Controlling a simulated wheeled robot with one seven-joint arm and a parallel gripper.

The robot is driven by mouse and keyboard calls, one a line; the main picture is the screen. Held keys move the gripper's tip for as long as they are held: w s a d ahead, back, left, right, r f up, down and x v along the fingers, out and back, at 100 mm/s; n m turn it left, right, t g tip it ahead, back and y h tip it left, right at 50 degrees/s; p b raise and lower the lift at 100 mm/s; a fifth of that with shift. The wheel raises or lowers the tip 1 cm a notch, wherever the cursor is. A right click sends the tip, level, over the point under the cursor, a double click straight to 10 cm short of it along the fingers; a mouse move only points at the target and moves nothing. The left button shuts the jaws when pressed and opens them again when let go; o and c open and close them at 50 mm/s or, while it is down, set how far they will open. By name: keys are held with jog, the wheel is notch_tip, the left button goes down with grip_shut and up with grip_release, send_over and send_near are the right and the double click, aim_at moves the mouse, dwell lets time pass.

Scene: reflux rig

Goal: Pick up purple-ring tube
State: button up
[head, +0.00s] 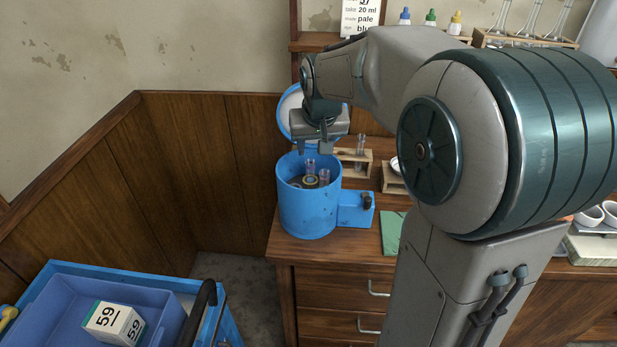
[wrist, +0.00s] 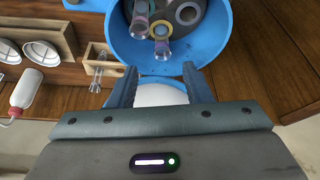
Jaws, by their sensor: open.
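A blue round tub (head: 308,215) stands open on the wooden bench, its lid (head: 290,112) raised behind it. Clear tubes stand inside the tub. In the wrist view, one tube (wrist: 140,18) has a purple-looking band, and another tube beside it has a yellow ring (wrist: 161,30). The rings are too small to tell apart in the head view. My gripper (head: 313,149) is open and empty above the tub's back part. In the wrist view, its fingers (wrist: 160,72) point toward the tub, with the tubes beyond the fingertips.
A wooden rack (head: 352,162) with a tube stands right of the tub. The tub's side box (head: 356,209) juts out to its right. A green mat (head: 393,232) lies further right. A blue cart (head: 64,270) with a box marked 59 (head: 113,322) is at front left.

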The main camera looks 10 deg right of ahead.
aim_at(311, 163)
jog(key=p+x, duration=0.1)
jog(key=x, duration=0.9)
jog(key=shift+w+a+f, duration=0.1)
jog(key=shift+w+a, duration=0.05)
jog(key=shift+w, duration=0.05)
jog(key=c, duration=0.9)
